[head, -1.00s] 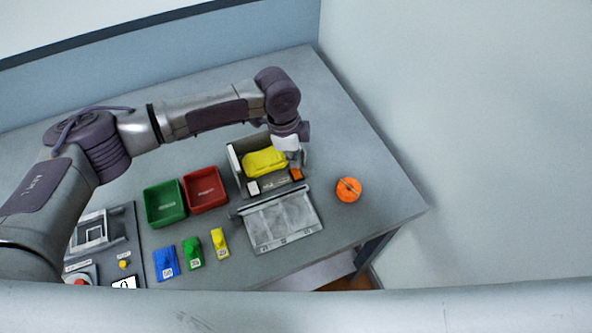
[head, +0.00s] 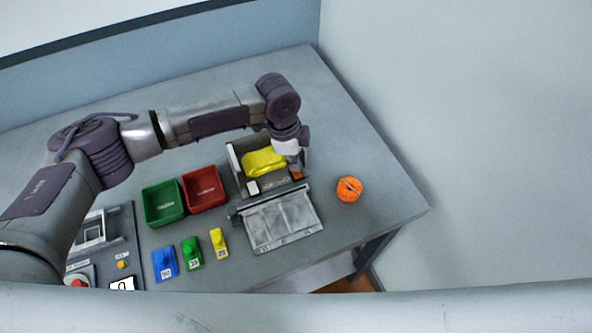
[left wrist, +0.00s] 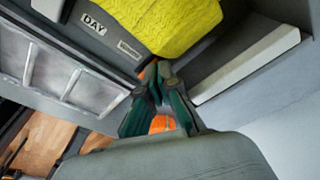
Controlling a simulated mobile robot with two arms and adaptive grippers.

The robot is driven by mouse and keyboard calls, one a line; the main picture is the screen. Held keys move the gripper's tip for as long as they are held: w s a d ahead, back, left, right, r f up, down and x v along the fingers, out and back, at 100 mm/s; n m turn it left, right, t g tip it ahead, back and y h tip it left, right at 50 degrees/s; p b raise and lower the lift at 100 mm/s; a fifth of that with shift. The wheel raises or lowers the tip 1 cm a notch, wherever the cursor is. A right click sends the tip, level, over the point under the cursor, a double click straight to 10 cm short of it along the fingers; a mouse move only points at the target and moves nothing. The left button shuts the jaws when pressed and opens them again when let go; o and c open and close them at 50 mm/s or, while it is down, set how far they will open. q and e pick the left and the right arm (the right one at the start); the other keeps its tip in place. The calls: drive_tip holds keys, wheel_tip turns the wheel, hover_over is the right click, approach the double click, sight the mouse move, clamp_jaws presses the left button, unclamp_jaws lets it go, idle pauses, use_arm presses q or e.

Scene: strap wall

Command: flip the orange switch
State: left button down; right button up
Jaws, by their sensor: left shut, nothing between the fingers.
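The orange switch (head: 297,176) is a small orange piece at the front right corner of a grey open box (head: 235,163) holding a yellow cloth (head: 263,162). My left gripper (head: 296,168) is shut and empty, pointing down right at the switch and partly covering it. In the left wrist view the closed fingertips (left wrist: 157,76) are in front of orange patches beside the yellow cloth (left wrist: 165,22). The fingers hide most of the switch, so I cannot tell whether they touch it or which way it is tipped. My right gripper is not in view.
A grey lid or divided tray (head: 281,221) lies in front of the box. An orange round object (head: 349,189) sits to the right. Green (head: 164,203) and red (head: 204,190) bins stand left, with blue, green and yellow knobbed blocks before them. The back of the table is clear.

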use_arm(q)
wheel_tip(320, 180, up, 8)
drive_tip(key=p, duration=0.7)
drive_tip(key=shift+p, duration=0.4)
drive_tip(key=shift+f, duration=0.1)
